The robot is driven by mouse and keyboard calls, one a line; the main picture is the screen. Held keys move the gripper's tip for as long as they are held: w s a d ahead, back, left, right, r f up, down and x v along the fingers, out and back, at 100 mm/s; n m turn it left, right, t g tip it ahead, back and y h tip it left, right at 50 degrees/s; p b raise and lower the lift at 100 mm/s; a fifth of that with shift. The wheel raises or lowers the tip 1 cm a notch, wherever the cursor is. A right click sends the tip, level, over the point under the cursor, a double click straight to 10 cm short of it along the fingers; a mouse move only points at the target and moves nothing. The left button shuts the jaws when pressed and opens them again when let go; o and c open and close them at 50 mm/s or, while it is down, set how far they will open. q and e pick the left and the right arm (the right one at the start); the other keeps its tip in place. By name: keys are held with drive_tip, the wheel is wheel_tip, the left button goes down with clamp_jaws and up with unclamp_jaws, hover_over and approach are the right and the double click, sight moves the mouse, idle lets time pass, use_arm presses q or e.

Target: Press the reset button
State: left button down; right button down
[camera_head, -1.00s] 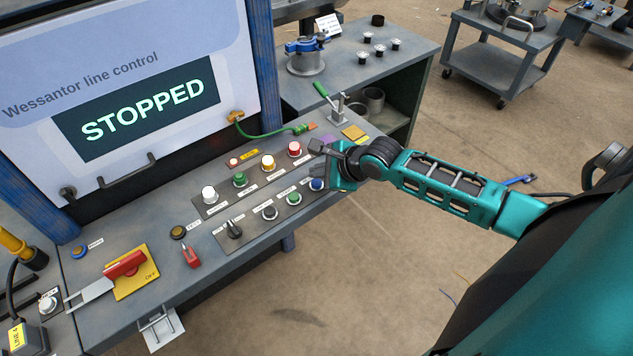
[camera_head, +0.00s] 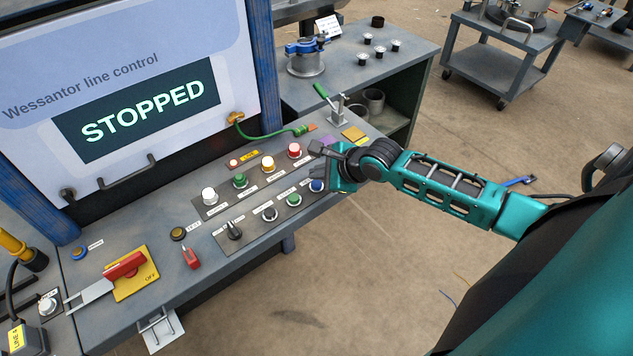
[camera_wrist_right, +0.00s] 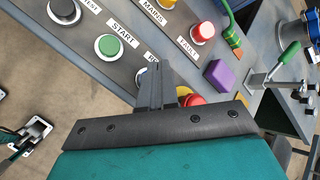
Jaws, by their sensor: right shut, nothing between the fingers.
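The blue button (camera_head: 316,185) stands at the right end of the front row on the console. In the right wrist view, a label beginning "RE" (camera_wrist_right: 152,58) shows beside my fingers, and the button at that spot is mostly hidden behind them. My right gripper (camera_head: 332,180) is at the blue button's right side, close to it. Its fingers are shut and empty, and they also show in the right wrist view (camera_wrist_right: 155,80). I cannot tell whether they touch the button. The screen (camera_head: 140,118) reads "STOPPED". My left gripper is not in view.
A green start button (camera_head: 293,199) and a black button (camera_head: 269,213) sit left of the blue one. Red (camera_head: 294,150), yellow (camera_head: 267,163) and white (camera_head: 209,195) buttons are behind. A purple block (camera_wrist_right: 219,75) and a green-handled clamp (camera_head: 325,97) stand nearby.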

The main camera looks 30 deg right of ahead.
idle(0.7)
drive_tip(key=shift+f, duration=0.1)
drive_tip(key=shift+f+p, duration=0.3)
drive_tip(key=shift+f, duration=0.5)
idle(0.8)
drive_tip(key=shift+r+p, duration=0.9)
drive_tip(key=shift+p, duration=0.4)
